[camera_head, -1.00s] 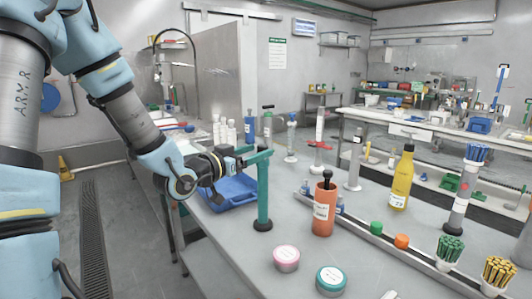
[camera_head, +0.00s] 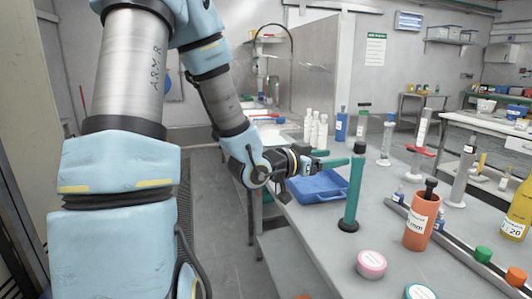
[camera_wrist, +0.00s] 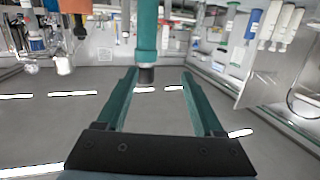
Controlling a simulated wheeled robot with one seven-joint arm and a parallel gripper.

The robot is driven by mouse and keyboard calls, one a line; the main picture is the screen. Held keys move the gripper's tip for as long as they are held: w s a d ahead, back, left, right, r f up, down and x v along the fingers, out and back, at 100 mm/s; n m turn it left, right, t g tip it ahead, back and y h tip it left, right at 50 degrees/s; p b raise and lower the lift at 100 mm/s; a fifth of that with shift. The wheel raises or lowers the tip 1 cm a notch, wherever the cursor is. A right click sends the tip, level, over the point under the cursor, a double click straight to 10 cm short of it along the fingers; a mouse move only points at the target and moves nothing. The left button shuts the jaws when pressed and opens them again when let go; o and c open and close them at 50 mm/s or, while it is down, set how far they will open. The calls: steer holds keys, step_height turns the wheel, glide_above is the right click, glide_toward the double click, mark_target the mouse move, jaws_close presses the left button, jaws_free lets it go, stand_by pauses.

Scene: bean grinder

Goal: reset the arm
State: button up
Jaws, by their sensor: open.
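My gripper (camera_head: 334,159) is at the left edge of the bench, above the blue tray, with its teal fingers pointing right. In the wrist view my gripper (camera_wrist: 160,73) is open, with nothing held between its fingers. A teal post (camera_head: 353,190) with a round black base stands upright on the bench close to the fingertips. The teal post also shows in the wrist view (camera_wrist: 147,32), beyond the fingers and nearer the left one. I cannot tell whether a finger touches it.
The blue tray (camera_head: 318,190) lies beneath my gripper. An orange container (camera_head: 421,224), pink tub (camera_head: 371,264) and teal-lidded tub (camera_head: 419,292) stand nearer the front right. White bottles (camera_head: 313,130) and tall cylinders are farther back. Floor left of the bench is clear.

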steer(key=w+a+f+n+y, duration=0.25)
steer(key=a+f+y, duration=0.25)
steer(key=a, duration=0.3)
steer(key=w+a+f+n+y, duration=0.1)
steer(key=a+f+n+y, duration=0.3)
steer(key=a, duration=0.4)
steer(key=s+a+f+n+g+y, duration=0.1)
steer(key=s+a+n+g+y, duration=0.4)
steer(key=s+a, duration=0.7)
steer(key=shift+s+a+f+g+y, duration=0.2)
steer(key=shift+s+g+y, duration=0.1)
steer(key=shift+s+g, duration=0.2)
